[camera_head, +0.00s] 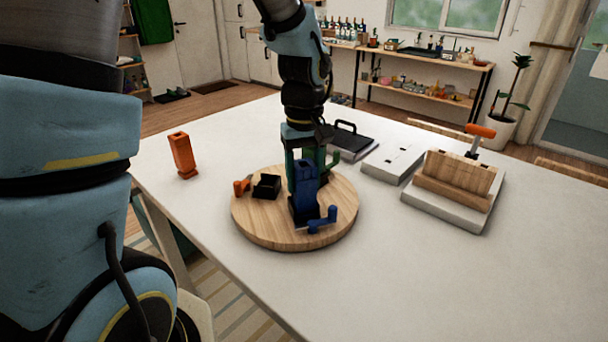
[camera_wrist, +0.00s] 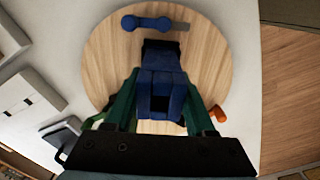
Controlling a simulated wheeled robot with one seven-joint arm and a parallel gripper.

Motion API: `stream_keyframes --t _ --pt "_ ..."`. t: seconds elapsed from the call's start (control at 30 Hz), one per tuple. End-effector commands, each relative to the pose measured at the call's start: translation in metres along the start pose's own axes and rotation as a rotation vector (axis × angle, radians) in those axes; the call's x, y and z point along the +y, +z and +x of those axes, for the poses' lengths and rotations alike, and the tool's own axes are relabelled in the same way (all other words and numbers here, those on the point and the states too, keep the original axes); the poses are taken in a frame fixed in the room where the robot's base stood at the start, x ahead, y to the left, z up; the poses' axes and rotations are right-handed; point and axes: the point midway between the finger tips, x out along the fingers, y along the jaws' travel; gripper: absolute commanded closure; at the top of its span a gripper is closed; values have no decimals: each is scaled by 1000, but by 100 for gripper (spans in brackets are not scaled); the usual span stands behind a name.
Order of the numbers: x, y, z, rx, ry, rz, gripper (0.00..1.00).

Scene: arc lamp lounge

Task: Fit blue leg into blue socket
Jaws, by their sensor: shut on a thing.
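The blue leg (camera_head: 305,177) is upright between the fingers of my gripper (camera_head: 303,160), over the front of a round wooden board (camera_head: 262,226). In the wrist view my gripper (camera_wrist: 161,100) has its green fingers on both sides of the blue leg (camera_wrist: 161,78). The leg's lower end meets a dark block with a blue lever (camera_head: 322,220), which appears to be the blue socket. I cannot tell how deep the leg sits in it. The lever also shows in the wrist view (camera_wrist: 155,22).
A black socket (camera_head: 267,186) with an orange lever (camera_head: 242,186) is on the board's left. An orange leg (camera_head: 182,155) stands on the white table (camera_head: 400,290) farther left. A wooden block holder (camera_head: 455,180), white box (camera_head: 393,162) and black case (camera_head: 350,143) lie right and behind. The front right is clear.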

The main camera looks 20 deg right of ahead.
Motion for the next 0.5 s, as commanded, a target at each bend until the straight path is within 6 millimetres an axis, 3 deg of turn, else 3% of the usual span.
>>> stream_keyframes --t 0.27,0.3,0.5 --pt "0 0 3 0 0 0 100" --pt "0 0 4 0 0 0 44" --pt "0 0 3 0 0 0 22"
